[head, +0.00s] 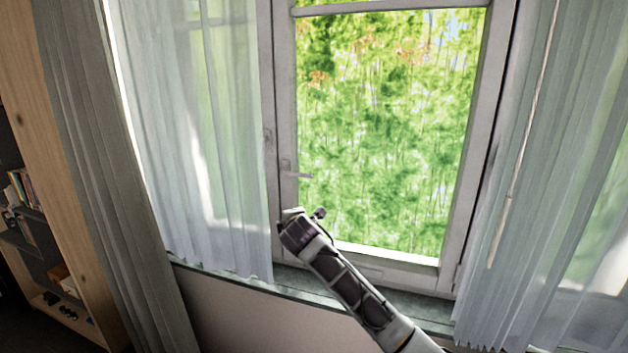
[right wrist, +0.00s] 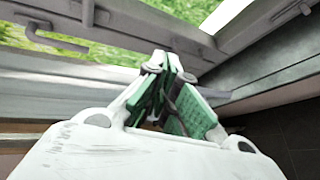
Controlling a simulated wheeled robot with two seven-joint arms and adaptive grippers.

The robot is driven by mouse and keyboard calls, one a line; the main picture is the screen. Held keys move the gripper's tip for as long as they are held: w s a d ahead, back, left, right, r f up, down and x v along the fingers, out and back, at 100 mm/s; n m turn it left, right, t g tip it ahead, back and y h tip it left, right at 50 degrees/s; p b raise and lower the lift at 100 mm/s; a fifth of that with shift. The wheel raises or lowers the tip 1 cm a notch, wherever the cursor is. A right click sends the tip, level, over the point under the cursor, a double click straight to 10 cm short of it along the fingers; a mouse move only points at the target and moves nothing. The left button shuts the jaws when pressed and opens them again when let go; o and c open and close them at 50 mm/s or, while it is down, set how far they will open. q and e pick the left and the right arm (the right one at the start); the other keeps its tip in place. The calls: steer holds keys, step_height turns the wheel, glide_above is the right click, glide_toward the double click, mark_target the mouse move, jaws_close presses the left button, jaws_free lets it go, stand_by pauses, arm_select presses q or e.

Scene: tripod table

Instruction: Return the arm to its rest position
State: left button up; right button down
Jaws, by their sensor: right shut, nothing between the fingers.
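My right arm reaches up from the lower right of the head view, its end (head: 300,226) in front of the window's lower left corner. The window handle (head: 299,175) is above it, with a visible gap in this view. In the right wrist view my right gripper (right wrist: 171,64) has its green-padded fingers together and holds nothing. The handle (right wrist: 55,38) shows there at the upper left, apart from the fingers. My left gripper is in neither view.
A sheer curtain (head: 215,140) hangs left of the window and another (head: 560,170) right of it. The window sill (head: 420,308) runs below, behind my arm.

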steer(key=s+d+f+m+g, duration=0.3)
steer(key=s+d+f+m, duration=0.3)
steer(key=s+f, duration=0.45)
steer(key=s+d+f+m+g, duration=0.3)
steer(key=s+d+f+m, duration=0.2)
steer(key=s+d+f, duration=0.55)
steer(key=s+d+f+m+g+h, duration=0.1)
steer(key=s+d+f+m, duration=0.25)
steer(key=s, duration=0.45)
steer(key=s+d+f+m+g+h, duration=0.1)
steer(key=s+d+f+m+g, duration=0.15)
steer(key=s+d, duration=0.4)
steer(key=s+d+f+m+g+h, duration=0.1)
steer(key=s+d+f+m, duration=0.15)
steer(key=s, duration=0.75)
step_height(320, 180, down, 34)
steer(key=s+g, duration=0.1)
steer(key=s, duration=0.1)
steer(key=s+d+f, duration=0.2)
steer(key=s+f, duration=0.8)
steer(key=s, duration=0.1)
steer(key=s+d+f+g, duration=0.1)
steer(key=s+d+f, duration=0.1)
steer(key=s+f, duration=0.7)
steer(key=shift+s+d+f, duration=0.2)
steer(key=shift+s+f, duration=0.15)
steer(key=shift+s, duration=0.9)
